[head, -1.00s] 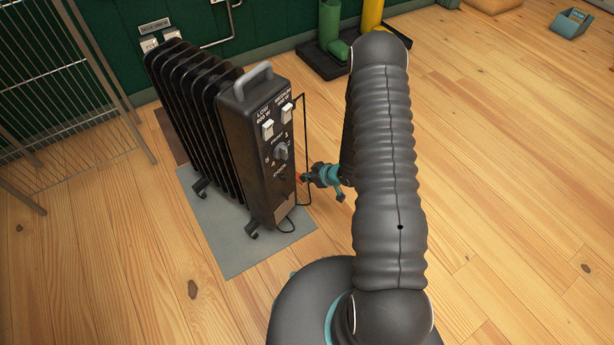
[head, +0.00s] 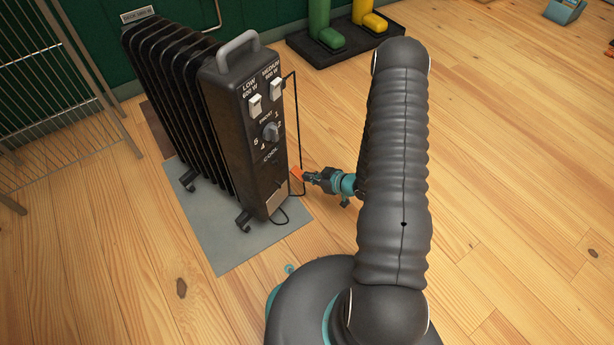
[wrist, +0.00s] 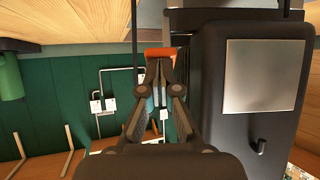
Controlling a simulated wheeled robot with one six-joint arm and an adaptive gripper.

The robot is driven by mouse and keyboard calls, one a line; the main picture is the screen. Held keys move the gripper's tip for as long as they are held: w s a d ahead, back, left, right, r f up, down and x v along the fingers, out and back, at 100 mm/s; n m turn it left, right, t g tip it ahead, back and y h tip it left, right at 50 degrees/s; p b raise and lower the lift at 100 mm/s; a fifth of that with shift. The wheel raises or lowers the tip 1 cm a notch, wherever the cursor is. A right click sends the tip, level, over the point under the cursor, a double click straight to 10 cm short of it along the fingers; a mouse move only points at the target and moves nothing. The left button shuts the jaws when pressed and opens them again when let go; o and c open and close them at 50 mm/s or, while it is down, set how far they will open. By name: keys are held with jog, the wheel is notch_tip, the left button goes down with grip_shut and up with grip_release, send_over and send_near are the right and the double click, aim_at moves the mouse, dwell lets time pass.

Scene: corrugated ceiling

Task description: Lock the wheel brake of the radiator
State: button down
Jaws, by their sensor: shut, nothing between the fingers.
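The radiator (head: 225,140) is a black finned heater with a control panel, standing upright on a grey mat (head: 222,245). A small orange tab (head: 297,173), likely the brake lever, shows low at the panel's right side. My gripper (head: 307,176) is low, just right of the tab, with its fingers pointing at it. In the wrist view, my gripper's fingers (wrist: 159,66) are closed together with nothing between them. The orange tab (wrist: 160,52) shows at their tips; I cannot tell if they touch. The radiator (wrist: 208,85) is close on the right. The tab's wheel is not clearly visible.
A thin black cord (head: 299,120) hangs along the radiator's right side. A wire rack (head: 50,90) stands at the left. Green and yellow boots (head: 330,35) stand on a dark tray at the back.

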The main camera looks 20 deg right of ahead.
jog(key=shift+r, duration=0.2)
jog(key=shift+r+p, duration=0.5)
jog(key=shift+r, duration=0.2)
jog(key=p+v, duration=0.3)
jog(key=v, duration=1)
jog(key=shift+r, duration=0.4)
jog(key=shift+w+a, duration=0.1)
jog(key=shift+w, duration=0.05)
